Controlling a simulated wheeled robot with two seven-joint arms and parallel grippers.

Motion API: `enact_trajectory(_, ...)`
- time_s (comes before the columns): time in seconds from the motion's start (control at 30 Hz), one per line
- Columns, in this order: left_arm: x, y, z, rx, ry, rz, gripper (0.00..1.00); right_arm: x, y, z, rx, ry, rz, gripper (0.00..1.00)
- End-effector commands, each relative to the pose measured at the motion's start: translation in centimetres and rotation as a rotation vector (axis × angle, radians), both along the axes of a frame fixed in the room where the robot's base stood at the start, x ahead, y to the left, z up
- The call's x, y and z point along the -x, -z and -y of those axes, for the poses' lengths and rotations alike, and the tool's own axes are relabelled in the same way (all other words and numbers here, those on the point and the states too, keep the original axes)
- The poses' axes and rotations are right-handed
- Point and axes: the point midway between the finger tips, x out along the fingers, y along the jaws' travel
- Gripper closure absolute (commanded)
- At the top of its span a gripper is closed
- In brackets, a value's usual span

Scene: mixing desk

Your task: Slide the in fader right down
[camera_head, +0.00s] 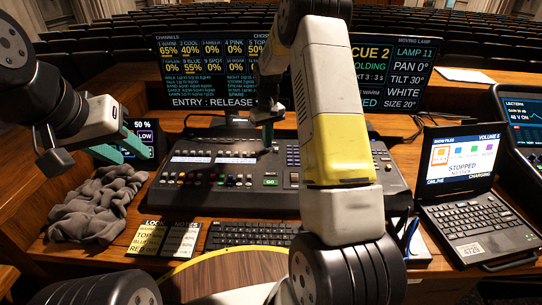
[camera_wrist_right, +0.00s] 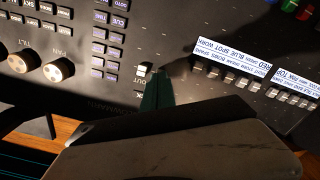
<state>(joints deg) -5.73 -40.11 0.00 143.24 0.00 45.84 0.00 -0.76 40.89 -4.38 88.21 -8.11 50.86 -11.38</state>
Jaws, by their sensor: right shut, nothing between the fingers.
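The control desk (camera_head: 225,195) stands on the wooden table, its faders and keys facing up. My right gripper (camera_head: 268,147) reaches down over its upper middle. In the right wrist view the green fingers (camera_wrist_right: 158,92) are together, with their tips at the panel beside a small pale fader cap (camera_wrist_right: 143,69) near an "OUT" label. I cannot tell whether they touch a cap. The in fader cannot be made out clearly; the fingers and their shadow cover that spot. My left gripper (camera_head: 122,150) is open and empty, above the table left of the desk.
Rows of small faders (camera_wrist_right: 240,80) with label strips and two round knobs (camera_wrist_right: 40,68) lie around the right fingers. A grey cloth (camera_head: 95,207), a keyboard (camera_head: 250,234) and a laptop (camera_head: 478,222) surround the desk. Screens stand behind it.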

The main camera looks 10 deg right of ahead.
Motion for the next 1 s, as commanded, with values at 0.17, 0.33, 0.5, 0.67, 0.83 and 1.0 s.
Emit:
enact_trajectory(0.17,0.0,0.0,0.0,0.0,0.0,0.0,0.64,0.01,0.3,0.01,0.0,0.0,-0.001,1.0)
enact_trajectory(0.33,0.0,0.0,0.0,0.0,0.0,0.0,0.64,0.0,0.53,0.01,0.0,0.0,0.0,1.0)
enact_trajectory(0.5,0.0,0.0,0.0,0.0,0.0,0.0,0.64,0.01,0.53,0.01,0.0,0.0,0.0,1.0)
enact_trajectory(0.67,0.0,0.0,0.0,0.0,0.0,0.0,0.64,0.02,0.58,0.01,0.0,0.0,-0.001,1.0)
enact_trajectory(0.83,0.0,0.0,0.0,0.0,0.0,0.0,0.64,0.27,0.59,-0.06,0.0,0.0,-0.001,1.0)
enact_trajectory(1.0,0.0,0.0,0.0,0.0,0.0,0.0,0.64,0.82,0.57,-0.2,0.0,0.0,-0.002,1.0)
